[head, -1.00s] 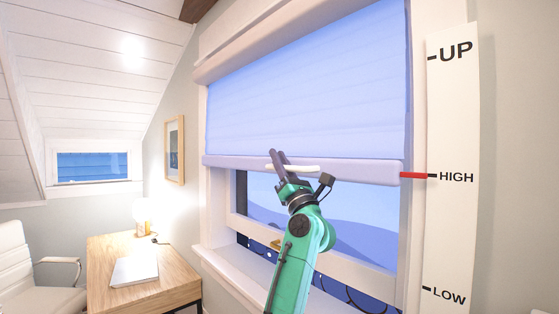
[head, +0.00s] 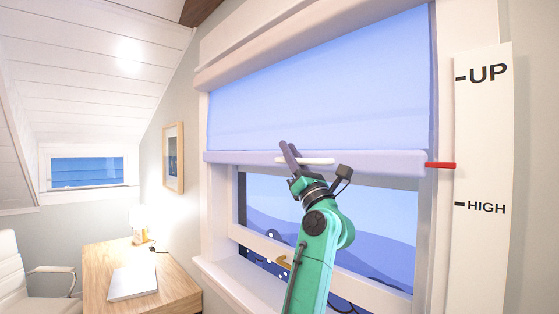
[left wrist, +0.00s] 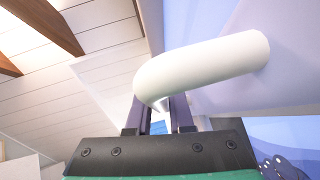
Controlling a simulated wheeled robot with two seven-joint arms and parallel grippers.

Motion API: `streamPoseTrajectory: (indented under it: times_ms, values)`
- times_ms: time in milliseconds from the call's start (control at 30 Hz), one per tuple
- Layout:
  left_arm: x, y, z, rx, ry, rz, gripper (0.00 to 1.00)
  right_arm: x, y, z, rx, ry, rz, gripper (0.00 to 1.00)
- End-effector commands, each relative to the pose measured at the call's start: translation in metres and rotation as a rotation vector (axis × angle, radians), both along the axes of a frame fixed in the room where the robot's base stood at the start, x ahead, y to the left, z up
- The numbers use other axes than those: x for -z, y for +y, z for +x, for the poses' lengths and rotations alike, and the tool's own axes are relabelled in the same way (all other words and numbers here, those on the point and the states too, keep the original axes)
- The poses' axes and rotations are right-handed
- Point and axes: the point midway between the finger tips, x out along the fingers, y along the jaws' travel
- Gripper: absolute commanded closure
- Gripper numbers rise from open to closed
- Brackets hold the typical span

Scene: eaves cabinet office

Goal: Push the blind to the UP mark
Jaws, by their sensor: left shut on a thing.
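The pale blue blind (head: 320,90) hangs partly down over the window, with a thick bottom bar (head: 390,163). A red pointer (head: 440,165) at the bar's right end stands between the UP mark (head: 482,74) and the HIGH mark (head: 481,206) on the white scale board (head: 480,255). My left gripper (head: 288,156) is at the bar, shut on its white handle (head: 318,161). In the left wrist view the curved white handle (left wrist: 215,62) passes between the dark fingers (left wrist: 162,115). My right gripper is not in view.
A wooden desk (head: 178,290) with a laptop (head: 133,282) and a lit lamp (head: 141,222) stands at left beside a white chair (head: 30,280). The window sill (head: 235,282) lies below the blind. A framed picture (head: 173,157) hangs on the wall.

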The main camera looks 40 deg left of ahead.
Motion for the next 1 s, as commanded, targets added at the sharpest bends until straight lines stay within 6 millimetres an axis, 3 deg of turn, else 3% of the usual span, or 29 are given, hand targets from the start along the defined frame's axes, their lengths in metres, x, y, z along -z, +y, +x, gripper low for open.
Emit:
streamPoseTrajectory:
  times_ms: [33,100,400,600,1000]
  values:
    - [-0.028,-0.002,-0.001,0.001,-0.005,-0.003,1.0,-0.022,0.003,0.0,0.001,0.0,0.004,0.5]
    - [-0.049,-0.003,-0.002,0.0,-0.005,-0.003,1.0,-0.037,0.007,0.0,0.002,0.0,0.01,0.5]
    - [-0.119,-0.002,-0.001,-0.002,-0.003,-0.002,1.0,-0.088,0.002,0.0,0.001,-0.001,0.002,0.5]
    - [-0.141,-0.002,-0.002,-0.002,-0.003,-0.002,1.0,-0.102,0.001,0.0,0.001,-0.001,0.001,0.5]
    - [-0.147,-0.003,-0.003,-0.002,-0.008,0.005,1.0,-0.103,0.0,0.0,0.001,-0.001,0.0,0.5]
